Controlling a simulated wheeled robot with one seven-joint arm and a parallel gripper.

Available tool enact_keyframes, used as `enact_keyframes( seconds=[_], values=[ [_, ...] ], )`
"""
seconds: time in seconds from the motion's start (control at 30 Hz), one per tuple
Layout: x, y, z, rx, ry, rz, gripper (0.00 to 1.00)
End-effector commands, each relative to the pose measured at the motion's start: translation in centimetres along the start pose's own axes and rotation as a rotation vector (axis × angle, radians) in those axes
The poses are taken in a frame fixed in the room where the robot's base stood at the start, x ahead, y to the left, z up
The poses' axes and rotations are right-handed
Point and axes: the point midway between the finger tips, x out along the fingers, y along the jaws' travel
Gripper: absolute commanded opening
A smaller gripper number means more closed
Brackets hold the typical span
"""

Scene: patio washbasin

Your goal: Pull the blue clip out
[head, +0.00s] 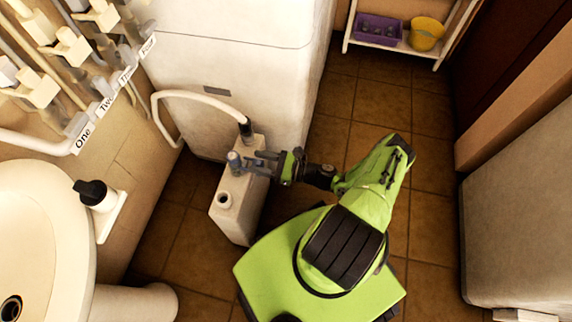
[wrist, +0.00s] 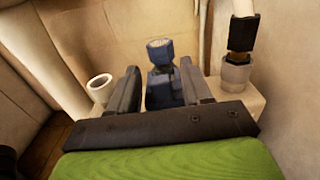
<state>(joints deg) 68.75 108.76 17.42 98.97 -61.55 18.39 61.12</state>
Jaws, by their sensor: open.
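The blue clip (wrist: 162,85) stands on top of a pale box-shaped unit (head: 236,205) on the floor. It has a round grey-blue head and also shows in the head view (head: 234,160). My gripper (wrist: 158,82) is open, with one finger on each side of the clip. A gap shows between the clip and each finger in the wrist view. In the head view my gripper (head: 251,163) reaches in from the right at the top of the unit. The clip's lower end is hidden behind the gripper's palm.
A white hose (head: 195,94) with a black end joins the unit's top beside the clip. An open round port (head: 225,199) is on its near end. A large white appliance (head: 235,70) stands behind, and a washbasin (head: 40,240) is at left. Tiled floor is free at right.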

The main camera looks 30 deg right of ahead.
Motion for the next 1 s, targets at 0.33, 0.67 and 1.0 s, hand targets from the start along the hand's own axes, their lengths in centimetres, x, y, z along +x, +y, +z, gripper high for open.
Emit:
enact_keyframes(
  seconds=[0.33, 0.67, 1.0],
  values=[
    [-8.2, -0.1, 0.1, -0.002, 0.004, -0.008, 0.49],
    [-15.2, -0.1, -0.1, -0.002, 0.002, -0.004, 0.49],
    [-15.7, 0.0, 0.0, 0.000, 0.002, -0.002, 0.49]
  ],
)
